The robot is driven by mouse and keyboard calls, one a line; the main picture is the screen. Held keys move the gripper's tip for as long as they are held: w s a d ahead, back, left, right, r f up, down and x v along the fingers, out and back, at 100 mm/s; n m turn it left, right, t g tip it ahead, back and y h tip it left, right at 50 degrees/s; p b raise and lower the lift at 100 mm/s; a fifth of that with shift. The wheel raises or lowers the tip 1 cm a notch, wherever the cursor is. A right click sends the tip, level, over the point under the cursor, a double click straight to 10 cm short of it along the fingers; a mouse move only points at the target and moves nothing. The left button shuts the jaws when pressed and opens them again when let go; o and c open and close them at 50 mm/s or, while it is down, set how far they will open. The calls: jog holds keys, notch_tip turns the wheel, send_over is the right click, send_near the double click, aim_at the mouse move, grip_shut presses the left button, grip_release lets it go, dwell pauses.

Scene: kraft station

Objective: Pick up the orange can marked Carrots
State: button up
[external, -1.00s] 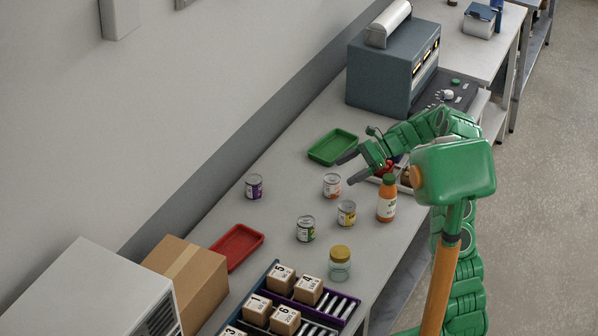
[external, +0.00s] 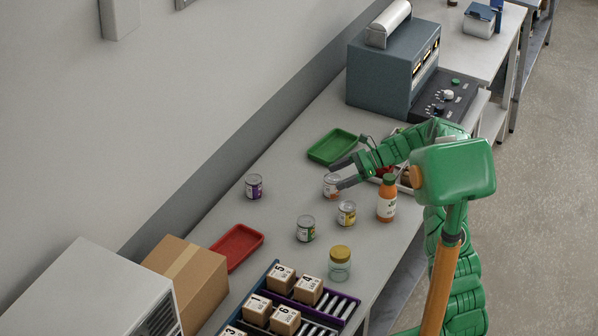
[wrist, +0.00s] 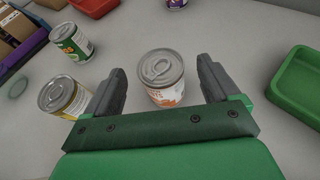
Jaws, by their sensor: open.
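The orange can (external: 331,184) stands upright on the table, its white label with orange print partly hidden behind a finger in the external view. In the wrist view the orange can (wrist: 162,78) shows its metal lid and orange lettering; the word is too small to read. My gripper (external: 338,176) is low over the table at the can. In the wrist view my gripper (wrist: 164,86) is open, with one finger on each side of the can and a visible gap beside each.
A yellow-labelled can (external: 346,213) and a green-labelled can (external: 305,229) stand close by. A purple-labelled can (external: 254,187) stands farther left. An orange bottle (external: 387,199), a glass jar (external: 340,263), a green tray (external: 332,147) and a red tray (external: 238,246) are also on the table.

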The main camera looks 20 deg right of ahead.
aim_at(336, 177)
jog(key=x, duration=0.3)
jog(key=shift+a, duration=0.1)
jog(key=shift+c, duration=0.5)
